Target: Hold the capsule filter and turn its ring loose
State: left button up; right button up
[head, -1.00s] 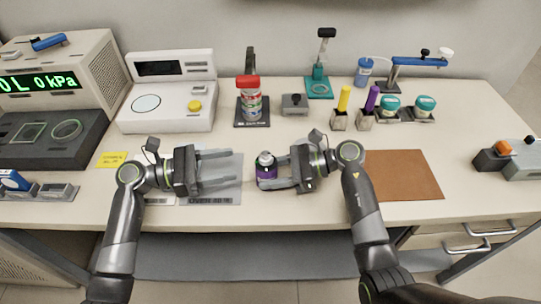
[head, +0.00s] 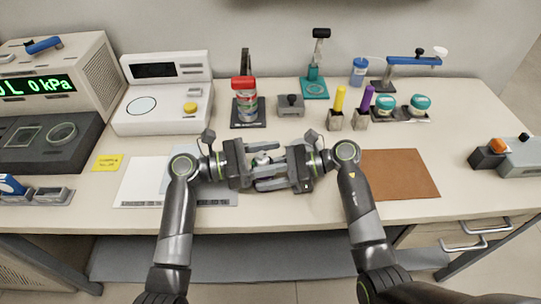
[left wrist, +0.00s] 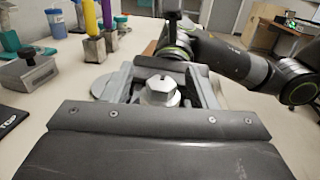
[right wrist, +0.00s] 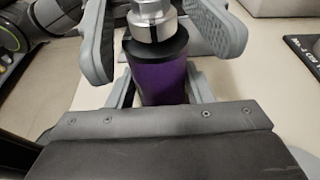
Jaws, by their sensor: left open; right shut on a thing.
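The capsule filter shows in the right wrist view with a purple body (right wrist: 163,82), a black band (right wrist: 156,50) and a silver top (right wrist: 153,18). It stands upright in that view. My right gripper (right wrist: 160,90) is shut on the purple body. My left gripper (head: 274,170) is open, and its fingers reach in from the left on both sides of the silver top, higher than the right fingers. In the left wrist view, the silver hexagonal top (left wrist: 160,90) sits between the left fingers, apparently with gaps. In the head view the grippers mostly hide the filter.
A white sheet (head: 138,185) and a yellow note (head: 107,162) lie at left, a brown mat (head: 400,175) at right. A scale (head: 165,115), a red-topped stack (head: 243,84), a grey block (head: 290,105) and yellow and purple handled tools (head: 340,98) stand behind.

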pick_arm(q)
jog(key=c, duration=1)
jog(key=shift+w+n+t+y, duration=0.2)
jog(key=shift+n+t+y, duration=0.5)
jog(key=shift+n+t, duration=1.15)
jog(key=shift+m+t, duration=0.35)
jog(key=o, duration=1)
jog(key=shift+a, duration=0.1)
jog(key=v, duration=1.2)
jog(key=shift+c, duration=0.2)
